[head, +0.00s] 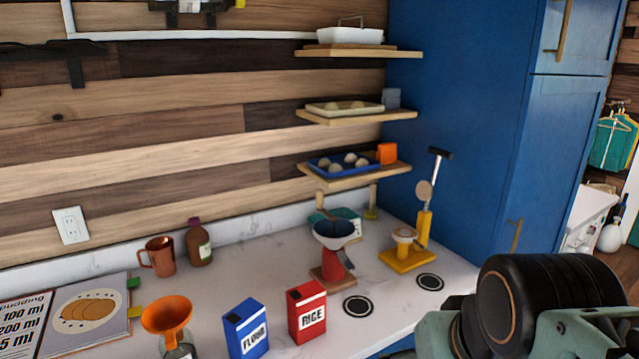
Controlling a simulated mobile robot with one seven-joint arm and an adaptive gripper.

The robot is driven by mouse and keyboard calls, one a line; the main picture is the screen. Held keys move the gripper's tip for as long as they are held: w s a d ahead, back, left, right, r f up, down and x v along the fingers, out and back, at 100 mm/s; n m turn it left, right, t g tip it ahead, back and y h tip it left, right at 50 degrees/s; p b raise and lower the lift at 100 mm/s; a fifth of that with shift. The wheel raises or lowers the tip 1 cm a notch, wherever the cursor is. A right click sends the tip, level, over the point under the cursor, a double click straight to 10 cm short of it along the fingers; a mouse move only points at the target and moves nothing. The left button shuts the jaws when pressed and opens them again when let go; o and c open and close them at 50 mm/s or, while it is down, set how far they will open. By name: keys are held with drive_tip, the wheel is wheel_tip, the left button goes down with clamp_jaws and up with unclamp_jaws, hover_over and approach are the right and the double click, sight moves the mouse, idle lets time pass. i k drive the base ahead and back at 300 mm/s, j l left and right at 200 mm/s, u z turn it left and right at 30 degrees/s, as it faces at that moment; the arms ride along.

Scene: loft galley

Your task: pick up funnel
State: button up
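An orange funnel (167,315) stands wide mouth up in the neck of a clear glass jar (180,348) at the front left of the counter. The bottom of the jar is cut off by the lower picture edge. My arm shows at the lower right, well to the right of the funnel. My gripper is not in view.
The white counter (254,268) holds an open cookbook (94,310), blue flour box (245,328), red rice box (307,311), copper mug (160,256) and brown bottle (199,243). A red device (334,262) and yellow press (405,258) stand farther right. Shelves hang above.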

sight(166, 317)
drive_tip(key=u, duration=1.5)
